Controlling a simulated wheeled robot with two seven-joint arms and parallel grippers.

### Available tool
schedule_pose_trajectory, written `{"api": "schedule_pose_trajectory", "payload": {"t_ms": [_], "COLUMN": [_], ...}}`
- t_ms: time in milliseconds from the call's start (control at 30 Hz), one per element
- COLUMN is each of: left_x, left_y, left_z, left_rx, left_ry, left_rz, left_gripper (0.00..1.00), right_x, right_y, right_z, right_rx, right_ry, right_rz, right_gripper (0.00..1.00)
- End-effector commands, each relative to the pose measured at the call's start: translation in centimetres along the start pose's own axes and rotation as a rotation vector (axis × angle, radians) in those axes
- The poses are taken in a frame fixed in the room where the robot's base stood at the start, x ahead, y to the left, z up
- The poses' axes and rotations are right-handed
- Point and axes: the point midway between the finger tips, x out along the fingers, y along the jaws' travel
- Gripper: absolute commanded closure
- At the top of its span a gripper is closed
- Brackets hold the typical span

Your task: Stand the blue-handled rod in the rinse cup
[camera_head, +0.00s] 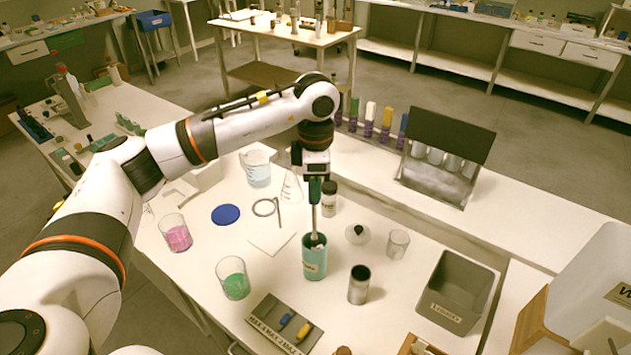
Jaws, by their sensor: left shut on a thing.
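My left gripper (315,172) is shut on the green handle (315,191) of an upright rod above the table. The rod's pale shaft (314,220) points down, and its lower end is in or over the mouth of a teal cup (315,263). I cannot tell whether it touches the cup. The cup has a small label that I cannot read for sure. A short blue handle (285,320) lies in a grey, labelled rack (265,309) at the front, beside a yellow one (304,331). My right gripper is not in view.
A dark metal cylinder (359,285) and a clear glass (398,244) stand right of the cup. A beaker with green liquid (233,278) stands left of it. A grey bin (457,291) is at the right.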

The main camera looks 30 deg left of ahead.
Motion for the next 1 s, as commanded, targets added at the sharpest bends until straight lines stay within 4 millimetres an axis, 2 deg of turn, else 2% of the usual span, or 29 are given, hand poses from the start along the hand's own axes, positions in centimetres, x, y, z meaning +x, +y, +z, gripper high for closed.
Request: {"api": "schedule_pose_trajectory", "payload": {"t_ms": [100,1000], "left_x": [1.4,8.2], "left_y": [0.0,0.0], "left_z": [0.0,0.0], "left_rx": [0.0,0.0], "left_ry": [0.0,0.0], "left_rz": [0.0,0.001], "left_gripper": [0.98,0.98], "right_x": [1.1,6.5], "right_y": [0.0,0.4], "right_z": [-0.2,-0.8], "right_rx": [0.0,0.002], "right_ry": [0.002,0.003], "right_rz": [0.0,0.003], "right_gripper": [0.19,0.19]}}
